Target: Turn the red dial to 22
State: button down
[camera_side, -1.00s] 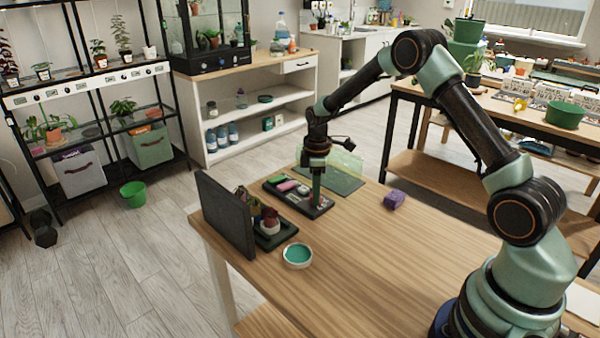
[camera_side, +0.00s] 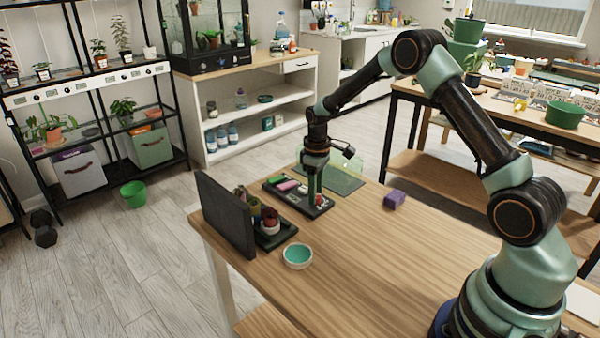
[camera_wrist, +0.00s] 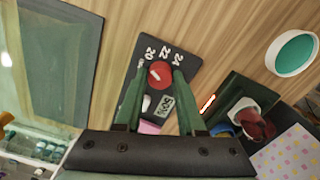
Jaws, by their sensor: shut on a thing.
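The red dial (camera_wrist: 160,75) sits on a dark panel (camera_wrist: 182,47) marked 20, 22 and 24 in the wrist view. A white pointer mark shows on the dial; its exact reading is hard to tell. My gripper (camera_wrist: 159,69) points down with one finger on each side of the dial, shut on it. The panel also has a small display, a white part and a pink part beyond the dial. In the side view, the panel (camera_side: 270,184) lies on the table under my gripper (camera_side: 315,199), whose fingers partly hide the dial.
A dark upright board (camera_side: 224,215) and a tray with small pots (camera_side: 269,219) stand left of the panel. A teal-filled dish (camera_side: 297,256) is in front. A green mat (camera_side: 343,182) lies behind, and a purple block (camera_side: 394,199) lies right. The table's front right is clear.

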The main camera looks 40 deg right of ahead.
jog(key=m, duration=0.5)
jog(key=shift+r+m, duration=0.1)
jog(key=shift+m, duration=0.2)
jog(key=m, duration=0.4)
jog(key=shift+m, duration=0.3)
jog(key=c, duration=0.5)
grip_release()
notch_tip(320, 180, up, 12)
dwell(0.4)
